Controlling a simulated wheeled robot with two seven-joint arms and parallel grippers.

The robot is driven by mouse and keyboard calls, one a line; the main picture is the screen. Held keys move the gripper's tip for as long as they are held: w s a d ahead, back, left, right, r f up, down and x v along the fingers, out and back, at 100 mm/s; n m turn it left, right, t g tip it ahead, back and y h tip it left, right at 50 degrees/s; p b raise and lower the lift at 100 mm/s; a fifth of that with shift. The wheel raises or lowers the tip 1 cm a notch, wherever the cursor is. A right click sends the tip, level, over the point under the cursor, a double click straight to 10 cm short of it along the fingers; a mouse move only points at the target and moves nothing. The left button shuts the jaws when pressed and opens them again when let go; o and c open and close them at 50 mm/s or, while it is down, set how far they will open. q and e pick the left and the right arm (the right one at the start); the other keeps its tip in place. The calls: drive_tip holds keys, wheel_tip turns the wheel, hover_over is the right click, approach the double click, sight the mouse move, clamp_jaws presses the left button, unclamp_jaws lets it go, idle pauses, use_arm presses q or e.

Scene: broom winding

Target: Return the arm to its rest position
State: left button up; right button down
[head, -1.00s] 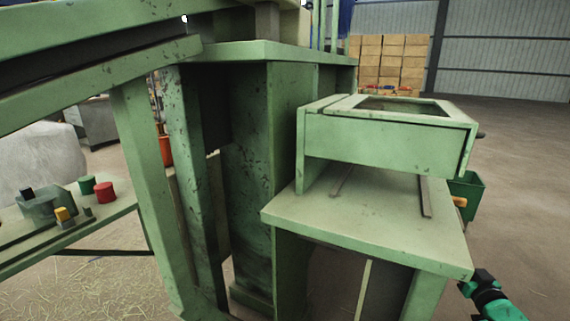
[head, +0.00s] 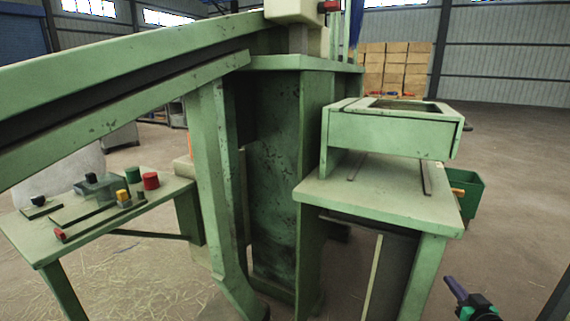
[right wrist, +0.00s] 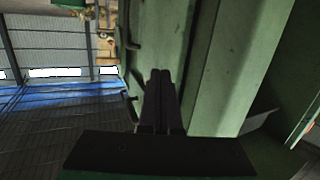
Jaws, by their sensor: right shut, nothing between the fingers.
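My right gripper (head: 453,285) is low at the right edge of the head view, to the right of the green machine's front leg. In the right wrist view its two dark fingers (right wrist: 160,78) lie side by side, shut and empty. A green machine panel (right wrist: 225,60) fills much of that view, beside and behind the fingers; whether they touch it I cannot tell. The green machine (head: 275,180) stands in the middle of the head view, with a side table (head: 385,190) carrying an open-topped green box frame (head: 390,133). My left gripper is out of view.
A green bin (head: 468,190) is behind the side table. Stacked cartons (head: 398,68) stand far back. The floor (head: 520,200) at right is open.

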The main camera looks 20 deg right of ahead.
drive_tip(key=s+a+f+n+g+y, duration=0.1)
drive_tip(key=s+a+f+g, duration=0.35)
drive_tip(key=a+f, duration=0.45)
drive_tip(key=s+a+f+n+g+y, duration=0.1)
drive_tip(key=s+a+f+g+y, duration=0.15)
drive_tip(key=s+a+f, duration=0.7)
drive_tip(key=s+a+f+n+g+y, duration=0.1)
drive_tip(key=a+f+g, duration=0.3)
drive_tip(key=a+f, duration=0.55)
drive_tip(key=s+a+f+n+g+y, duration=0.1)
drive_tip(key=s+a+f+n+g, duration=0.15)
drive_tip(key=s+a+f, duration=0.5)
use_arm(q)
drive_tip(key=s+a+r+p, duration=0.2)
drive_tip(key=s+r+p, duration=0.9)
drive_tip(key=p, duration=1)
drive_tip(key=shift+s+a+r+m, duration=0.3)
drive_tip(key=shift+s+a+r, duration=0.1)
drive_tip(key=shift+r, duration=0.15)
use_arm(e)
drive_tip(key=s+r+g, duration=0.1)
drive_tip(key=s+r, duration=1.1)
drive_tip(key=shift+s+d+r, duration=0.2)
drive_tip(key=shift+d+r, duration=0.1)
drive_tip(key=shift+d, duration=0.05)
drive_tip(key=shift+n, duration=0.25)
